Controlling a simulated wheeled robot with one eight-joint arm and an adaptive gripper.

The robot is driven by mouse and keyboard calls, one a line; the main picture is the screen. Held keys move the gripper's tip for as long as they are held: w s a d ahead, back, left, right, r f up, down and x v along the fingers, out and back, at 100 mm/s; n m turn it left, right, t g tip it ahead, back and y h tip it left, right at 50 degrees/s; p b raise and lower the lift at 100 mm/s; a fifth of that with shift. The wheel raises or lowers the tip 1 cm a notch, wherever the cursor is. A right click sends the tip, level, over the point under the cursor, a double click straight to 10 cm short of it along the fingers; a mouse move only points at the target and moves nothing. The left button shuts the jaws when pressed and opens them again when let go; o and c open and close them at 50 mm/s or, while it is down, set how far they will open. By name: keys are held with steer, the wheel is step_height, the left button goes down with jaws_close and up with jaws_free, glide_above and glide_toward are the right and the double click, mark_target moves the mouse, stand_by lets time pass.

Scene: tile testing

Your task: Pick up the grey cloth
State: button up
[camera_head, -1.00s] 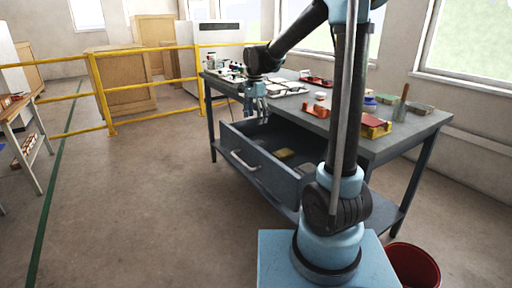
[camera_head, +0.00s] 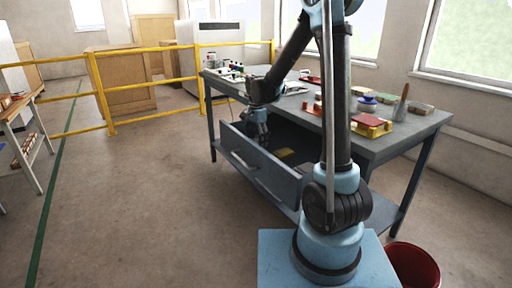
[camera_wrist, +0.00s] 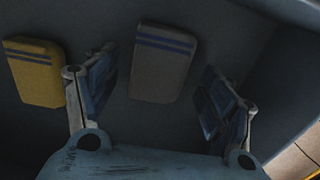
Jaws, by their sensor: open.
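The grey cloth (camera_wrist: 162,65) is a folded rectangle with two blue stripes near one end. It lies on the drawer floor in the wrist view, between and beyond my fingertips. My gripper (camera_wrist: 160,95) is open and empty, with a finger on each side of the cloth in the picture and apart from it. In the head view my gripper (camera_head: 257,132) points down into the open drawer (camera_head: 258,170) at its left part. The cloth is hidden there by the drawer front and my gripper.
A yellow folded cloth (camera_wrist: 36,74) with blue stripes lies left of the grey one, close to my left finger. The drawer walls surround the space. The workbench top (camera_head: 385,146) above carries several items. A red bucket (camera_head: 412,268) stands on the floor.

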steer(key=shift+f, duration=0.45)
steer(key=c, duration=1.1)
step_height(320, 180, up, 10)
steer(key=shift+r, duration=0.1)
